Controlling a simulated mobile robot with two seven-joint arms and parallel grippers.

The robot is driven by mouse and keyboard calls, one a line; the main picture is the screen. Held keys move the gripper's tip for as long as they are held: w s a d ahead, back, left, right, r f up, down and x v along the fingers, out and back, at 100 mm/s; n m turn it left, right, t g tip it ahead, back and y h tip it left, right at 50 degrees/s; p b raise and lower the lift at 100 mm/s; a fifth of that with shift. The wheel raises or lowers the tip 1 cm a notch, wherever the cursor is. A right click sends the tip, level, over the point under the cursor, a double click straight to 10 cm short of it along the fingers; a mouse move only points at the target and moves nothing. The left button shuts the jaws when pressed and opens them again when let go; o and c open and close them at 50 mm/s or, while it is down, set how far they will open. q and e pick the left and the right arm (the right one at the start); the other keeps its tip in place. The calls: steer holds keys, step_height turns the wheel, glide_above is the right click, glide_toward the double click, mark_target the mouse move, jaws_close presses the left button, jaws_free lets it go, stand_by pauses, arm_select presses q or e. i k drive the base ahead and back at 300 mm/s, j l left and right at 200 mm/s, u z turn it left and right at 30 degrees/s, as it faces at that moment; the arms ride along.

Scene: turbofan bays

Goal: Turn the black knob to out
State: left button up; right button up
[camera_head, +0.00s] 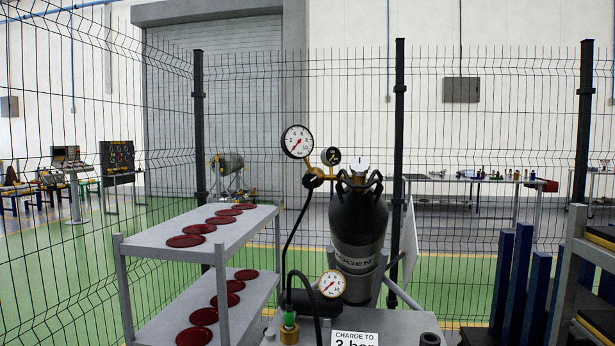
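Another small dark knob-like part (430,340) is cut off by the bottom edge. I cannot tell from the picture which one bears the "out" position. Neither of my grippers is in view.
A lower white gauge (332,283), a green fitting (289,327) and a "CHARGE TO 3 bar" sign (354,339) are in front. A grey shelf rack (240,225) with red discs stands left; blue panels (515,270) stand right. A wire fence is behind.

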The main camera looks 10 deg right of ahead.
mark_target(310, 181)
steer(key=i+u, duration=0.3)
steer(key=i, duration=0.2)
steer(key=i+u, duration=0.3)
steer(key=i, duration=0.2)
steer(key=z, duration=0.15)
steer(key=i, duration=0.05)
